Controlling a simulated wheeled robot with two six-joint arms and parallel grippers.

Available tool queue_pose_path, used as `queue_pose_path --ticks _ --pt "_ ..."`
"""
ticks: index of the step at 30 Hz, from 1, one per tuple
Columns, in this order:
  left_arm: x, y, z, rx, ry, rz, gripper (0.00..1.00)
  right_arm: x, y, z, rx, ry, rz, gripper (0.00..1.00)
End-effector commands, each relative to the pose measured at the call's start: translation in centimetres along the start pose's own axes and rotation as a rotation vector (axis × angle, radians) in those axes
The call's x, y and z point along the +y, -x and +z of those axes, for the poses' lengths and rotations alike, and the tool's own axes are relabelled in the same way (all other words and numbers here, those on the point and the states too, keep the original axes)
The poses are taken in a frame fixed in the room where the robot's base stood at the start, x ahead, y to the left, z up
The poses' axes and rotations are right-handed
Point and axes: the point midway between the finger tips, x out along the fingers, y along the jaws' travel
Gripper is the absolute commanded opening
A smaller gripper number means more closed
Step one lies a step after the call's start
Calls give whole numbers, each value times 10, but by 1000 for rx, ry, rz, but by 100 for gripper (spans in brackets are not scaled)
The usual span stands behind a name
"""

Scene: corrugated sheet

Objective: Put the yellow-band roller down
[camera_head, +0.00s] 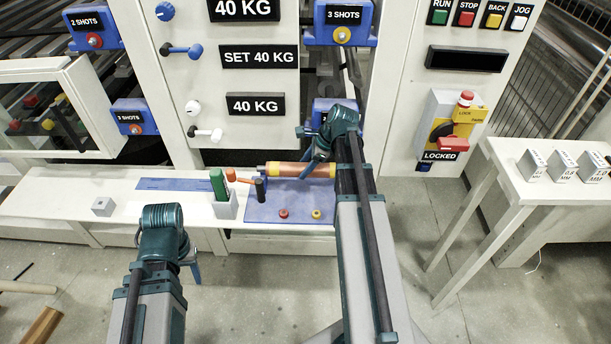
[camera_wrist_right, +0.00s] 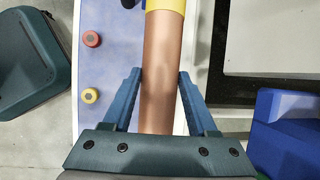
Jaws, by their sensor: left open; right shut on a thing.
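The yellow-band roller (camera_head: 290,169) is a copper-coloured cylinder with yellow bands, lying level across the back of the blue mat (camera_head: 262,211). Its copper body (camera_wrist_right: 160,60) and one yellow band also show in the right wrist view. My right gripper (camera_head: 312,165) is shut on the roller, its blue fingers on both sides of the copper body. I cannot tell whether the roller touches the mat. My left gripper (camera_head: 193,268) is low at the left, away from the roller; it is open, its fingers mostly hidden behind my wrist.
A red cap (camera_head: 283,213) and a yellow cap (camera_head: 316,213) are on the mat's front part. A grey holder (camera_head: 225,208) with a green tool, an orange-headed tool and a black-topped thing (camera_head: 260,188) stand left of the roller. A grey block (camera_head: 102,206) is further left on the white bench (camera_head: 50,190).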

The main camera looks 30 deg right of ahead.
Motion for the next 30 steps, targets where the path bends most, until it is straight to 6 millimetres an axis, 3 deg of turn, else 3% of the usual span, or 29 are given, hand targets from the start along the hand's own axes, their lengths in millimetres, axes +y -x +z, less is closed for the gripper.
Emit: queue_pose_path --ticks 9,21,22,26,30 --pt "3 -35 -2 0 0 0 50 4 -32 -15 -1 0 0 0" --pt "4 -36 -2 0 0 0 50 5 -33 -15 -1 0 0 0" --pt "3 -35 -2 0 0 0 50 5 -32 -15 0 0 0 64" --pt "3 -35 -2 0 0 0 50 5 -32 -15 0 0 0 87" --pt "3 -35 -2 0 0 0 50 5 -32 -15 0 0 0 88"
